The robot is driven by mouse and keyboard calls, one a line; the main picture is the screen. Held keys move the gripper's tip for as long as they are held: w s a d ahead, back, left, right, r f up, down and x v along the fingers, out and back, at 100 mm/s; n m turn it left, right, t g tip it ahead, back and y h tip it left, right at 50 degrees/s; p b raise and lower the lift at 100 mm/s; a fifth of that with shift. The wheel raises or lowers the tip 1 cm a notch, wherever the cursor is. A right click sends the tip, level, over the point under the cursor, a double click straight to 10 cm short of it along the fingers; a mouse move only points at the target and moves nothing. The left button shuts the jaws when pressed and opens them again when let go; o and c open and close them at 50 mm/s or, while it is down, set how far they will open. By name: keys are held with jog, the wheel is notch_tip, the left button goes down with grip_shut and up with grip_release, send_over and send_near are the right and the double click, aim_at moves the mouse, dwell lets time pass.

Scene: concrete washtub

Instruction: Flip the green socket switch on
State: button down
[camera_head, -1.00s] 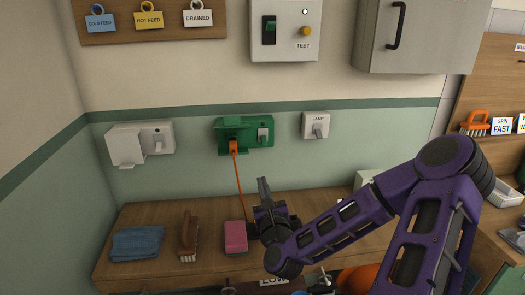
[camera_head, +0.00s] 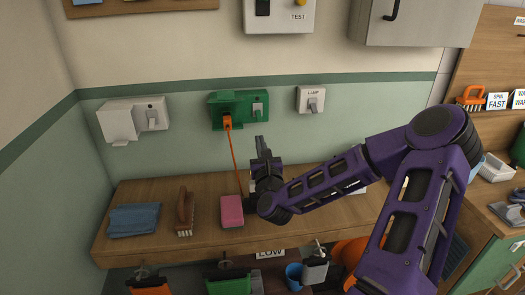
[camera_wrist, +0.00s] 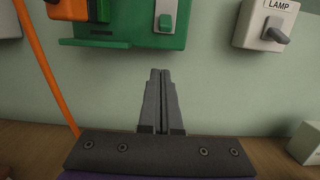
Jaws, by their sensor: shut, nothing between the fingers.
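The green socket (camera_head: 237,110) is fixed to the wall, with an orange plug (camera_head: 227,122) and cord hanging from it. Its grey switch (camera_head: 257,109) sits on a light plate at the socket's right side. In the wrist view the green socket (camera_wrist: 133,27) is at the top and its switch (camera_wrist: 165,22) is partly cut off by the frame edge. My gripper (camera_head: 262,143) is shut and empty, pointing up, below the switch. In the wrist view my fingertips (camera_wrist: 160,74) are together, below the socket and apart from it.
A white lamp switch (camera_head: 310,99) is right of the socket, and a white socket box (camera_head: 132,120) is left. On the wooden shelf (camera_head: 155,245) lie a blue cloth (camera_head: 134,219), a brush (camera_head: 185,212) and a pink sponge (camera_head: 231,211). The wall below the socket is bare.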

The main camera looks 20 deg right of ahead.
aim_at(259, 116)
jog(key=r, duration=0.1)
jog(key=w+r, duration=0.2)
jog(key=r, duration=0.1)
jog(key=shift+d+r+p, duration=0.1)
jog(key=shift+d+p, duration=0.2)
jog(key=shift+p, duration=0.05)
jog(key=shift+w+r+p, duration=0.1)
jog(key=shift+r+p, duration=0.05)
jog(key=shift+p, duration=0.35)
